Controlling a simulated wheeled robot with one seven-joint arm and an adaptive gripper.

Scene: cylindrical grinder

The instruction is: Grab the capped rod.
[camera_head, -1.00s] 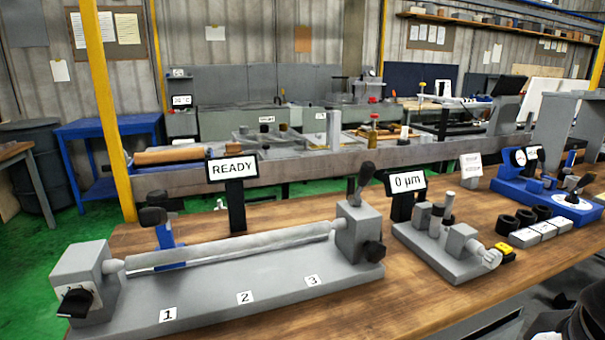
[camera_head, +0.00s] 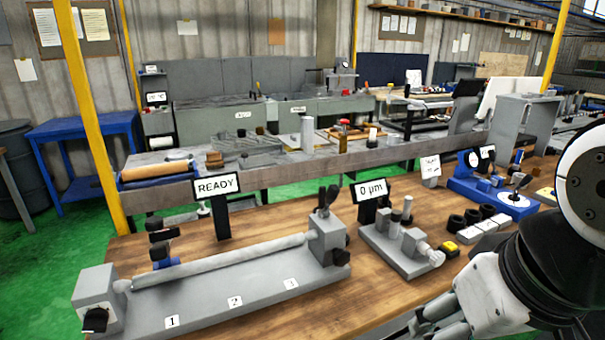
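A long grey rod (camera_head: 220,260) lies level between the two end blocks of a grey fixture (camera_head: 245,298) on the wooden bench, the left block (camera_head: 97,290) and the right block (camera_head: 328,238). I cannot make out a distinct cap on it. Short upright pins (camera_head: 396,218) stand on a smaller grey fixture (camera_head: 400,252) to the right. I cannot tell for sure which piece is the capped rod. My gripper (camera_head: 428,326) is at the bottom right, in front of the bench and apart from both fixtures. Its fingertips are partly cut off by the lower edge.
A READY sign (camera_head: 216,187) stands behind the long fixture, and a 0 µm display (camera_head: 370,190) behind the small one. Black rings (camera_head: 472,216), pale blocks (camera_head: 485,228) and a blue gauge stand (camera_head: 490,195) are at right. Bare bench top lies between the fixtures.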

